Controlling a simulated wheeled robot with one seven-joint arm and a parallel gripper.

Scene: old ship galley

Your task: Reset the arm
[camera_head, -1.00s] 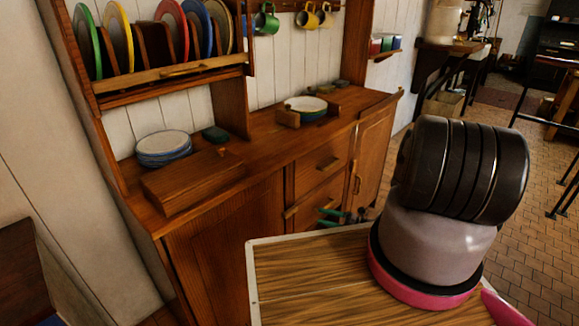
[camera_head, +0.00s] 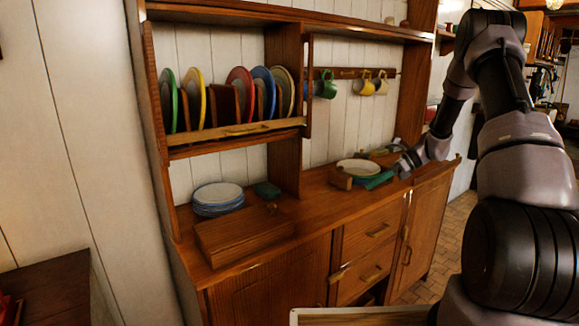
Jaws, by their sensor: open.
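My arm rises on the right and bends down toward the dresser counter. My gripper (camera_head: 378,169) is at its end, low over the right part of the counter, with its green fingers apart. It is beside the pale round dish (camera_head: 358,166) in its wooden holder (camera_head: 340,178), and the fingers partly overlap that dish in the picture. I cannot tell whether they touch it. Nothing is seen held between the fingers.
The wooden dresser (camera_head: 270,235) has a plate rack (camera_head: 235,130) with several coloured plates, and hooks with mugs (camera_head: 326,84). Stacked plates (camera_head: 218,198), a wooden box (camera_head: 245,235) and a small green item (camera_head: 267,189) stand on the counter's left. Open space lies above the counter's middle.

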